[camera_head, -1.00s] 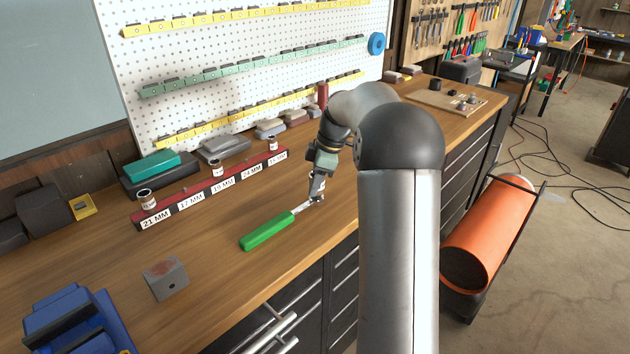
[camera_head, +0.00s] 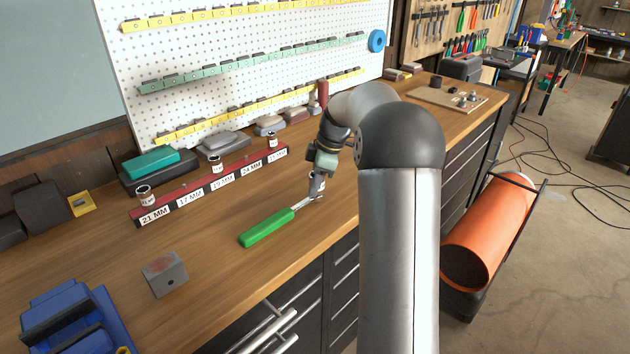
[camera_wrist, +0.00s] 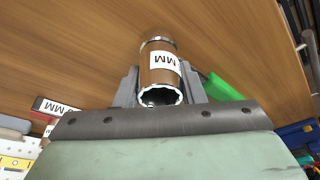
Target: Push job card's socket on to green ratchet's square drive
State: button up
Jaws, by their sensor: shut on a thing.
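The green handle also shows in the wrist view (camera_wrist: 222,88).
A red socket rail (camera_head: 180,203) with size labels and three sockets stands behind on the wooden bench. A grey block (camera_head: 165,275) and a blue vise-like thing (camera_head: 75,325) are at front left. A wooden board (camera_head: 440,101) lies far right.

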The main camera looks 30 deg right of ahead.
jog(key=o, duration=1.1)
jog(key=v, duration=1.7)
jog(key=s+a+f+m+h, duration=0.1)
jog(key=s+a+f+m, duration=0.2)
jog(key=s+a, duration=0.3)
jog(key=s+a+f+m, duration=0.2)
jog(key=s+a+m, duration=0.15)
jog(key=a, duration=0.45)
jog(key=s+a+f+m+h, duration=0.1)
jog(key=s+a+f+m, duration=0.2)
jog(key=s+f, duration=0.3)
jog(key=s+a+f+m+g, duration=0.1)
jog(key=s+a+f+m, duration=0.2)
jog(key=s+f, duration=0.4)
jog(key=s+a, duration=0.1)
jog(key=s, duration=0.8)
jog(key=shift+a+f+h, duration=0.3)
jog(key=shift+a+h, duration=0.1)
